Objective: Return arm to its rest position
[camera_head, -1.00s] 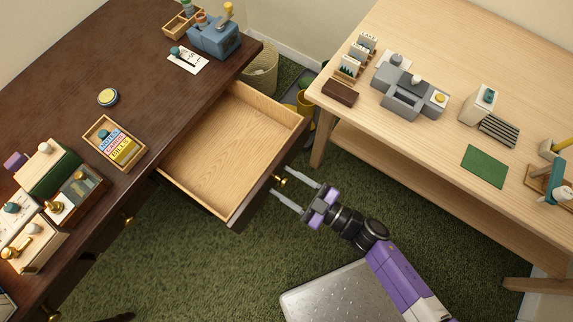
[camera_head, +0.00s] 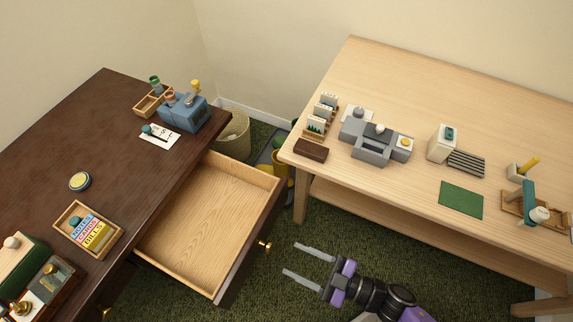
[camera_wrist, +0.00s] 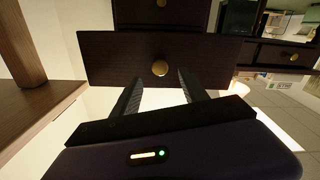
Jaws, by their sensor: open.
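My gripper (camera_head: 312,266) is open and empty at the lower middle of the head view. Its two grey fingers point left toward the open drawer (camera_head: 208,226). The drawer is pulled out of the dark desk (camera_head: 120,130), and its inside is bare wood. Its brass knob (camera_head: 264,247) is a short gap away from the fingertips. In the wrist view the dark drawer front with the same knob (camera_wrist: 160,68) shows beyond and between the fingers (camera_wrist: 160,95), which do not appear to touch it.
A light wood table (camera_head: 490,110) with a grey machine (camera_head: 376,143) and a green mat (camera_head: 461,199) stands at the right. A waste basket (camera_head: 234,133) sits between desk and table. Green carpet (camera_head: 270,300) is clear around my gripper.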

